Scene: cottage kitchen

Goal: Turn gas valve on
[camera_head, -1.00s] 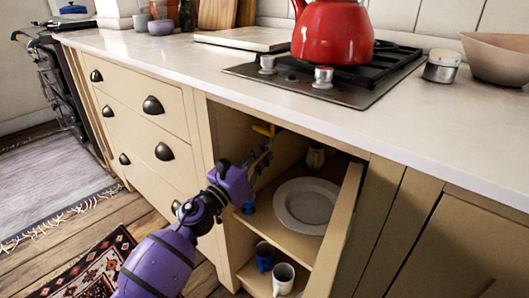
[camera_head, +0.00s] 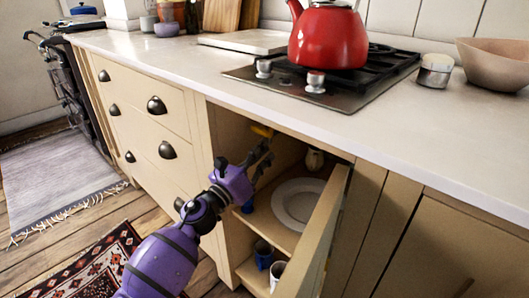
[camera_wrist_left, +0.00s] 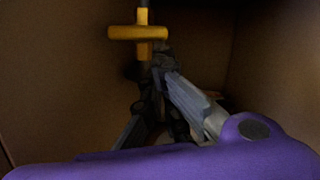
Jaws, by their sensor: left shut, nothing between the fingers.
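The gas valve has a yellow handle (camera_head: 262,131) high inside the open cabinet under the hob. In the left wrist view the yellow handle (camera_wrist_left: 138,33) lies crosswise over a dark vertical pipe, with a short yellow stem below the bar. My left gripper (camera_head: 264,153) is inside the cabinet opening, shut and empty, with its fingertips just below the handle. In the left wrist view the gripper (camera_wrist_left: 155,75) reaches up close to the yellow stem; I cannot tell whether it touches. My right gripper is not in view.
The open cabinet door (camera_head: 325,225) stands to the right of the arm. A plate (camera_head: 297,204), a blue cup (camera_head: 263,256) and a white cup (camera_head: 277,272) sit on the cabinet shelves. The countertop (camera_head: 430,135) overhangs the opening, with a red kettle (camera_head: 328,38) on the hob.

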